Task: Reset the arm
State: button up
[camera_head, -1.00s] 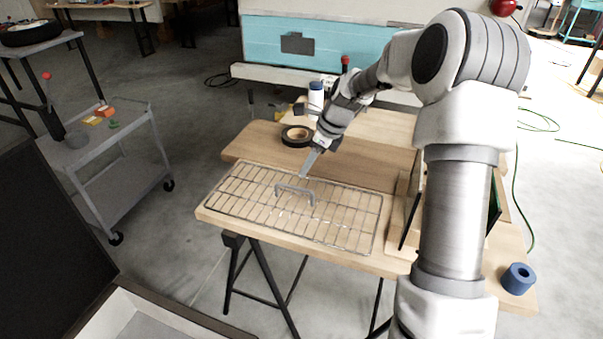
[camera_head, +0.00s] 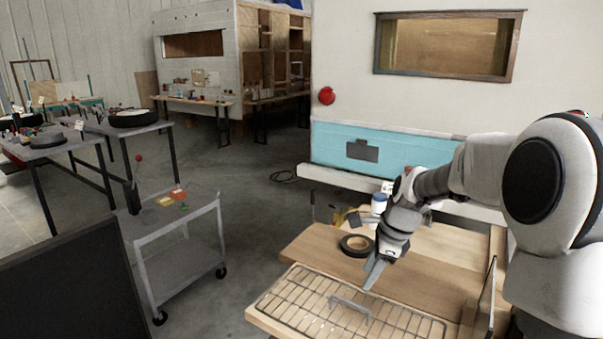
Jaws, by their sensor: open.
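My arm reaches in from the right edge over the wooden table (camera_head: 420,285). My gripper (camera_head: 373,272) points down and to the left above the table, close to the far edge of a wire rack (camera_head: 290,303). Its jaws are open with nothing seen between them, though the fingers show small and almost edge-on. A grey handle (camera_head: 349,309) stands on the rack, just below and left of the fingertips, and looks apart from them.
A grey cart (camera_head: 180,246) is to the left. The turquoise-striped camper (camera_head: 395,155) is behind. Floor between cart and table is clear.

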jog(key=s+r+n+t+h+p, duration=0.1)
jog(key=s+r+n, duration=0.3)
jog(key=s, duration=0.5)
jog(key=s+a+r+n+t+p, duration=0.1)
jog(key=s+r+n, duration=0.4)
jog(key=s+n, duration=0.4)
jog(key=s+a+r+n+t+h+p, duration=0.1)
jog(key=s+r+n, duration=0.3)
jog(key=s+n, duration=0.3)
jog(key=shift+s+r+h, duration=0.15)
jog(key=shift+s+h, duration=0.15)
jog(key=shift+s, duration=0.9)
